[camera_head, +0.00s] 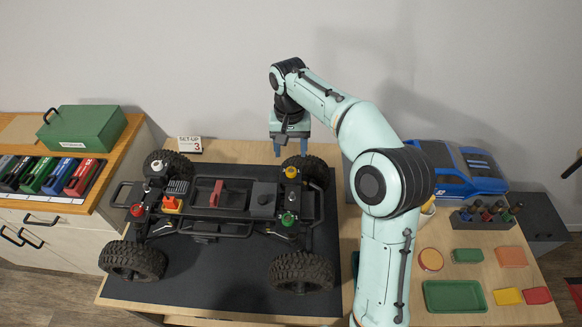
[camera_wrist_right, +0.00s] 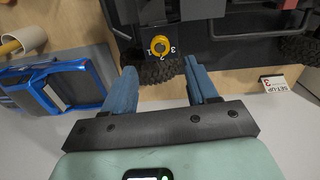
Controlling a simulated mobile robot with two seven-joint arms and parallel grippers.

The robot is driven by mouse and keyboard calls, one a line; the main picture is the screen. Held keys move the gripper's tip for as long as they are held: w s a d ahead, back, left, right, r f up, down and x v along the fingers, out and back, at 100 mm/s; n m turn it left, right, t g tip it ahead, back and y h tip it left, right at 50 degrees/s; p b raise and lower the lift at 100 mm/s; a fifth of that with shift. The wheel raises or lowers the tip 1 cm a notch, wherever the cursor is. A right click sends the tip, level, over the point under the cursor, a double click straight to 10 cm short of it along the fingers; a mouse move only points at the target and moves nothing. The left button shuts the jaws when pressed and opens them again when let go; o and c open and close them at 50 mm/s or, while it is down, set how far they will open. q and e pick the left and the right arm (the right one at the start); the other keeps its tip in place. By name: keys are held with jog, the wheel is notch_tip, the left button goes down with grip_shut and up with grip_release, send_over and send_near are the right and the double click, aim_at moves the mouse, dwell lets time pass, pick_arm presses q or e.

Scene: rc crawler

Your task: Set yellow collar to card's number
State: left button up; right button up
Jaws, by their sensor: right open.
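The yellow collar (camera_head: 291,172) sits at the rear right corner of the crawler chassis (camera_head: 222,195). In the right wrist view the yellow collar (camera_wrist_right: 160,46) has the numbers 1, 2 and 3 around it; I cannot tell for certain which one it points to. The white set-up card (camera_head: 190,144) stands behind the crawler and reads 3; it also shows in the right wrist view (camera_wrist_right: 278,84). My right gripper (camera_head: 290,152) is open and empty, pointing down just behind the yellow collar, apart from it. My left gripper is out of view.
Red (camera_head: 137,210) and green (camera_head: 288,219) collars sit on other chassis corners, with a white-topped one at the rear left. A blue car body (camera_head: 455,172) lies right of my right arm. A green toolbox (camera_head: 82,128) stands on the left cabinet.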

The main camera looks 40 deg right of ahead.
aim_at(291, 170)
notch_tip(291, 170, down, 8)
jog(key=shift+d+r+b, duration=0.1)
jog(key=shift+b, duration=0.4)
jog(key=c, duration=1.1)
